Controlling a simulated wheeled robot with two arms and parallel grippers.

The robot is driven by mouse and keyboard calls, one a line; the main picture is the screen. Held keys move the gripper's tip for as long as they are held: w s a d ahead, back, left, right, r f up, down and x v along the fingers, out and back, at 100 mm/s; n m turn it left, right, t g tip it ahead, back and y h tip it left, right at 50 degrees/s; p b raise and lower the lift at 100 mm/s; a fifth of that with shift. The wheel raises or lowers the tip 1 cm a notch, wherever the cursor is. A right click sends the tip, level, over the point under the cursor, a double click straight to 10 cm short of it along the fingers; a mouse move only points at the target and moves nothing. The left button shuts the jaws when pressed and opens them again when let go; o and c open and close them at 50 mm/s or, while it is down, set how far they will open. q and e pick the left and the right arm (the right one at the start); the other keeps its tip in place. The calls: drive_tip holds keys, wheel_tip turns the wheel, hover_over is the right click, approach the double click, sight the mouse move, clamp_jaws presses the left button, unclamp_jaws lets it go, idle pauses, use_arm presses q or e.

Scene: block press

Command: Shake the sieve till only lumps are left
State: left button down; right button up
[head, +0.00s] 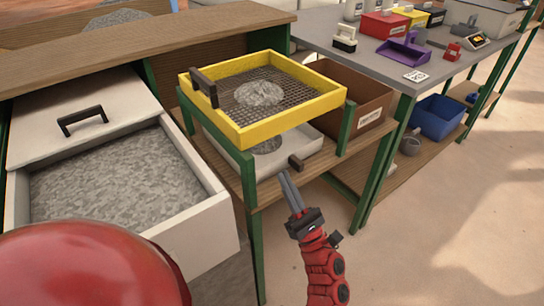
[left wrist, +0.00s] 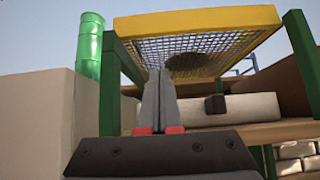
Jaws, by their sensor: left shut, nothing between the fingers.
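The yellow-framed sieve (head: 290,125) rests on green posts, with a black handle (head: 204,88) at its left side. A heap of grey material (head: 259,93) lies on its mesh. In the left wrist view the sieve (left wrist: 195,22) shows from below, with the heap as a dark patch. A white tray (head: 262,175) sits beneath, holding a grey pile (head: 268,146); its dark handle (head: 296,162) faces front. My left gripper (head: 285,174) is shut and empty, in front of the tray and below the sieve; its fingertips (left wrist: 160,72) also show in the left wrist view. My right gripper is out of view.
A white bin (head: 190,226) of grey grains, with a handled lid (head: 75,130), stands left. A brown box (head: 350,95) is behind the sieve. The grey table (head: 400,76) at right holds a purple scoop (head: 404,50) and containers. Open floor lies front right.

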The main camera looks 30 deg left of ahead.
sight(272, 127)
use_arm(q)
drive_tip(key=b+x, duration=0.1)
drive_tip(key=x, duration=0.9)
drive_tip(key=shift+s, duration=0.15)
wheel_tip(272, 127, up, 6)
drive_tip(key=m+t+h+p, duration=0.1)
drive_tip(key=m+t, duration=0.1)
drive_tip(key=m+t+h+p, duration=0.1)
drive_tip(key=m+t+p, duration=0.1)
drive_tip(key=m, duration=0.1)
drive_tip(key=shift+s+f+h, duration=0.2)
drive_tip(key=shift+f+h, duration=0.05)
drive_tip(key=shift+h, duration=0.05)
drive_tip(key=shift+w+d+r+m+t, duration=0.1)
drive_tip(key=shift+w+r+m+t, duration=0.15)
drive_tip(key=shift+r, duration=0.35)
drive_tip(key=shift+r+m+t, duration=0.15)
drive_tip(key=shift+r+m, duration=0.2)
drive_tip(key=shift+r, duration=0.25)
